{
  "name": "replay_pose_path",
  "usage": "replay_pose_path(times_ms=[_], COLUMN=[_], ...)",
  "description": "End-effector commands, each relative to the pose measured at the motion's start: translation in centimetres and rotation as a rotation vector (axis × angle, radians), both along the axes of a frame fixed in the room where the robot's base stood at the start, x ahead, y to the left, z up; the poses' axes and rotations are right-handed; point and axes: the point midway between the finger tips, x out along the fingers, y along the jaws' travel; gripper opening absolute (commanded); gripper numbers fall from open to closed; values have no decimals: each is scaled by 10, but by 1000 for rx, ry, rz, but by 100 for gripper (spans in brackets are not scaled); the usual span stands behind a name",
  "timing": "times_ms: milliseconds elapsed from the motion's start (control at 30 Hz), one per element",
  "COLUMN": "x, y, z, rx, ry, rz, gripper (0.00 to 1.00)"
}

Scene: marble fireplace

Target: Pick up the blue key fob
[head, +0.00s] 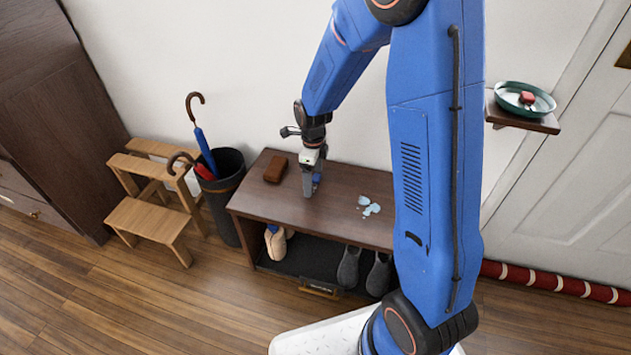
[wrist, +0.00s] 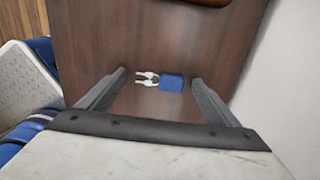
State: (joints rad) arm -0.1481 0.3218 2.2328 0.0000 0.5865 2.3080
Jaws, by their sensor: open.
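The blue key fob (wrist: 172,83) lies on the dark wooden bench top, with two pale keys (wrist: 147,79) beside it on its left in the wrist view. My gripper (wrist: 158,82) is open above the bench, with one finger on each side of the fob and keys in that view. The fingers look apart from the fob, and nothing is held. In the head view my gripper (head: 309,190) points down over the bench. A small bit of blue shows by the fingers there, but I cannot tell clearly if it is the fob.
A brown block-like item (head: 276,169) lies left of my gripper on the bench (head: 345,190). A pale blue puddle-like patch (head: 369,206) is to the right. An umbrella stand (head: 228,190) and a wooden step stool (head: 150,215) stand left. Shoes (head: 350,268) sit below.

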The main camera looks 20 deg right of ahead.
Motion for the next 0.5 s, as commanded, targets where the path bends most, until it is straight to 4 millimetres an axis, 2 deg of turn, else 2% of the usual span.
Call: replay_pose_path(times_ms=[133,300,333,500], x=[0,0,0,0], y=[0,0,0,0], z=[0,0,0,0], rx=[0,0,0,0], ry=[0,0,0,0], rz=[0,0,0,0], gripper=[84,44,40,40])
